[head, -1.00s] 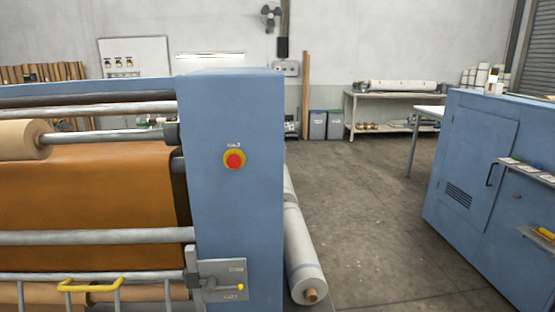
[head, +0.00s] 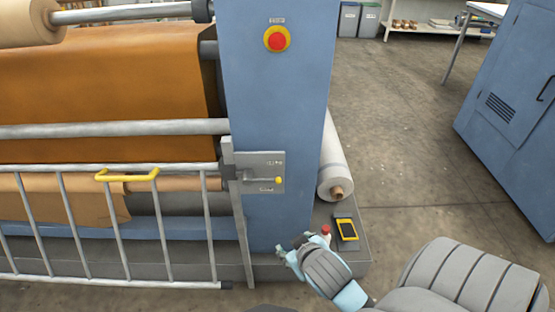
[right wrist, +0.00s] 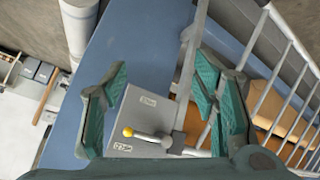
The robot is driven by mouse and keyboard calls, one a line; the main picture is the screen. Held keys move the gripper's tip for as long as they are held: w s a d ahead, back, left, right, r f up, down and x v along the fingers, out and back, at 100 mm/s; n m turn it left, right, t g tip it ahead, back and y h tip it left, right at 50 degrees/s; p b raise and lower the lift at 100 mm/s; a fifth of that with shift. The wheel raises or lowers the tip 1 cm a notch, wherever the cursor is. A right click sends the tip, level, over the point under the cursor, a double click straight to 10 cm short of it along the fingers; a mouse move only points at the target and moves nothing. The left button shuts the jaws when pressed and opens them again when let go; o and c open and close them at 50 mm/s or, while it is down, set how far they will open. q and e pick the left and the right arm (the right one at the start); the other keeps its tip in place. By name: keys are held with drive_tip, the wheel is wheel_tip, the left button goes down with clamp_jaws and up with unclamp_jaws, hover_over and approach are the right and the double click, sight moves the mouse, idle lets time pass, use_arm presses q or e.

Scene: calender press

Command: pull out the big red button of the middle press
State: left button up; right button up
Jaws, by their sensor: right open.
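The big red button (head: 277,40) sits on a yellow round base on the blue end column (head: 280,120) of the press, under a small label. It does not show in the right wrist view. My right gripper (head: 290,247) is low in front of the column, well below the button, open and empty. In the right wrist view its teal fingers (right wrist: 162,80) are spread apart, with the grey latch plate (right wrist: 150,112) and its yellow-knobbed lever seen between them. My left gripper is not in view.
A barred guard gate (head: 130,225) with a yellow handle (head: 127,176) stands at the left, beside the latch plate. A yellow device (head: 347,229) and a small red-topped item (head: 326,231) are on the press base.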

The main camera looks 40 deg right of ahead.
drive_tip(key=w+d+r+m+t+h, duration=0.1)
drive_tip(key=w+d+r+t+h, duration=0.15)
drive_tip(key=w+r, duration=0.35)
drive_tip(key=w+d+r+m+t+h, duration=0.1)
drive_tip(key=w+d+r+t, duration=0.2)
drive_tip(key=r, duration=0.6)
drive_tip(key=m+t+h, duration=0.1)
drive_tip(key=t+h, duration=0.4)
drive_tip(key=t, duration=0.1)
approach(277, 43)
drive_tip(key=p+x, duration=0.2)
drive_tip(key=x, duration=0.6)
drive_tip(key=shift+w+d+r, duration=0.2)
drive_tip(key=shift+w+r, duration=0.05)
clamp_jaws()
